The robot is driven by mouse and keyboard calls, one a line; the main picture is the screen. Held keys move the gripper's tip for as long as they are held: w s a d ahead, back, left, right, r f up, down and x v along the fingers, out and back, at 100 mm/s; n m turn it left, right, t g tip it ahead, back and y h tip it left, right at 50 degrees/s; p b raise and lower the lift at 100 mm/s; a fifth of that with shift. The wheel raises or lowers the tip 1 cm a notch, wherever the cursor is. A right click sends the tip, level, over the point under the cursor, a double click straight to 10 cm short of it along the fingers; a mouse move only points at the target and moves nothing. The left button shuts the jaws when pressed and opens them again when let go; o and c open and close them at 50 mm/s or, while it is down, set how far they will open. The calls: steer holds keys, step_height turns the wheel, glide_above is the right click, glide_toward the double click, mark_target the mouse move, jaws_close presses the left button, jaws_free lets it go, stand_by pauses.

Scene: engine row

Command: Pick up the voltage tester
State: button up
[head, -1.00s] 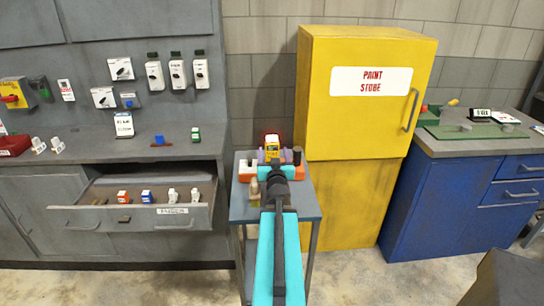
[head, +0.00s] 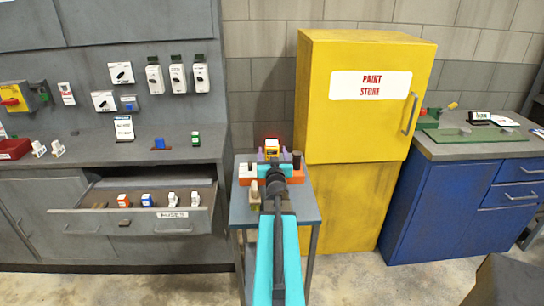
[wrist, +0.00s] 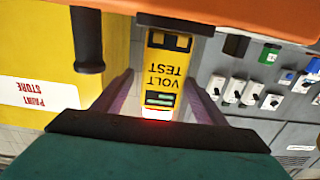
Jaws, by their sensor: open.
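The voltage tester (wrist: 166,70) is a yellow block marked "VOLT TEST", with dark panels and a glowing red end. In the head view its upper part (head: 272,147) shows above my gripper, over an orange holder (head: 296,174) on a small grey cart. My gripper (wrist: 158,82) is open, with one purple finger on each side of the tester. Small gaps seem to remain between fingers and tester. In the head view my gripper (head: 273,157) hides the tester's lower part. The wrist view appears upside down, with the orange holder (wrist: 230,14) along its top.
A black cylinder (head: 297,158) stands right of the tester and a pale bottle-like item (head: 254,192) is at the left. The grey cart (head: 308,205) stands between an open drawer (head: 180,216) and a yellow paint cabinet (head: 350,110).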

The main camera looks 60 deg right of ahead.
steer(key=shift+p+x, duration=0.45)
steer(key=shift+x, duration=1.7)
steer(key=c, duration=1.4)
steer(key=shift+w+r, duration=0.1)
steer(key=shift+r, duration=0.05)
